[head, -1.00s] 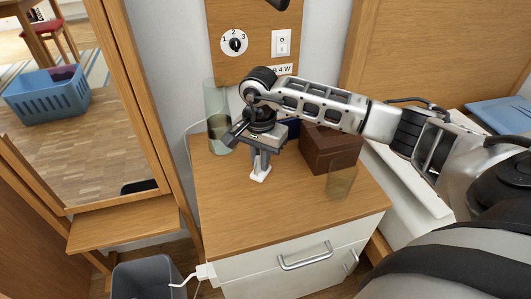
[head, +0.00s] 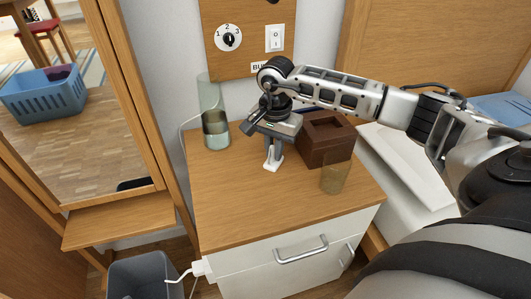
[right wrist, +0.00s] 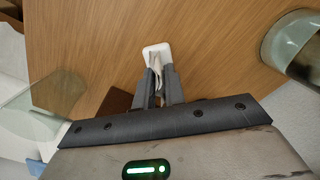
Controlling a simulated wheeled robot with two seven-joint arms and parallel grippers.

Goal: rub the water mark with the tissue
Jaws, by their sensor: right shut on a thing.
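My right gripper (head: 273,163) is shut on a white tissue (head: 271,168), low over the wooden top of the bedside cabinet (head: 235,195). In the right wrist view, the tissue (right wrist: 157,54) sticks out from between the two fingertips (right wrist: 158,84), with a flat white end at or just above the wood. I cannot tell if it touches. I cannot make out the water mark in either view; the tissue and fingers hide part of the top. My left gripper is not in view.
A glass carafe (head: 214,122) stands left of the gripper. A brown box (head: 328,150) and an amber tumbler (head: 335,178) stand to its right. A switch panel (head: 247,40) is on the wall behind. The front left of the top is clear.

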